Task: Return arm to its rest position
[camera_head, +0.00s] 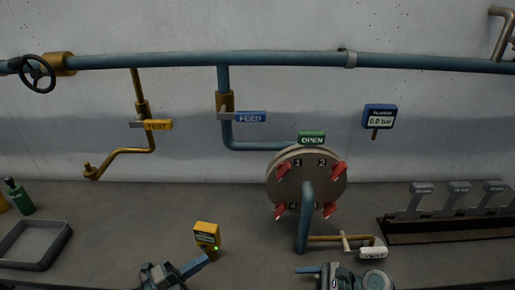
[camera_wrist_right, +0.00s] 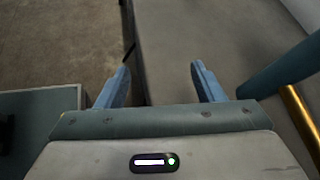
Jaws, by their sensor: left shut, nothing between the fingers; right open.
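My left gripper (camera_head: 202,262) is low in the head view, its blue fingers together and empty. It is just below the yellow handheld device with a green light (camera_head: 207,236); I cannot tell whether they touch. My right gripper (camera_head: 302,270) is at the bottom edge of the head view, below the round flanged cover (camera_head: 276,178), and mostly cut off. In the right wrist view its two blue fingers (camera_wrist_right: 160,80) are spread apart with nothing between them.
A blue pipe (camera_head: 305,215) drops from the cover to the bench, beside a brass side pipe with a white tag (camera_head: 373,253). A grey tray (camera_head: 60,248) is at left, a row of levers (camera_head: 440,228) at right. The bench between tray and yellow device is clear.

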